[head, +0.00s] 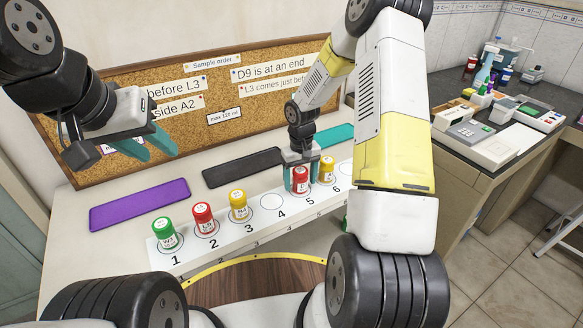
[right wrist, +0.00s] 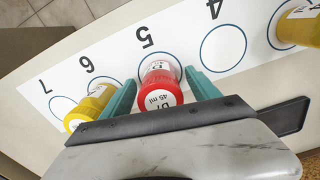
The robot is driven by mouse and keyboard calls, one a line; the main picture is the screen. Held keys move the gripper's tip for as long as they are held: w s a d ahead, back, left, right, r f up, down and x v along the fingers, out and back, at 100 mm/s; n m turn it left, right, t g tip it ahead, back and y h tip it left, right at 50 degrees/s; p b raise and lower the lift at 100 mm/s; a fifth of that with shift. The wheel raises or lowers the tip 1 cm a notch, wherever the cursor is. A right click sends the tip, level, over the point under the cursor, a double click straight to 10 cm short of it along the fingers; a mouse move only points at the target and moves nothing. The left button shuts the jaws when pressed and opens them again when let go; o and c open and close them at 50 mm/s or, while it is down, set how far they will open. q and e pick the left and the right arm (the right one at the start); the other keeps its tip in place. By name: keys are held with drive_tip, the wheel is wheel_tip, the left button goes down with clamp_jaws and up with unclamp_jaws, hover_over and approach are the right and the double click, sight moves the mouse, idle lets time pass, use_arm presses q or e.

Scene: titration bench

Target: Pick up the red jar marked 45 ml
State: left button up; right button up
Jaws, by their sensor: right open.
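The red jar marked 45 ml (right wrist: 160,85) stands upright at position 5 of the white numbered strip (head: 215,247); it also shows in the head view (head: 301,183). My right gripper (right wrist: 160,88) is open, with its teal fingers on either side of this jar. No clear grip on the jar is visible. Another red jar (head: 204,217) stands at position 2; its volume is too small to read. My left gripper (head: 162,156) is open and empty, raised at the upper left, away from the jars.
A green-capped jar (head: 165,233) and a yellow jar (head: 239,206) stand at positions 1 and 3. Another yellow jar (head: 327,171) stands close beside the right gripper, at position 6. Position 4 is empty. Purple (head: 140,204) and black (head: 242,167) mats lie behind the strip.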

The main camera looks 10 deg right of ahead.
drive_tip(key=shift+f, duration=0.25)
drive_tip(key=c, duration=1.5)
drive_tip(key=shift+o, duration=0.2)
drive_tip(key=shift+r, duration=0.1)
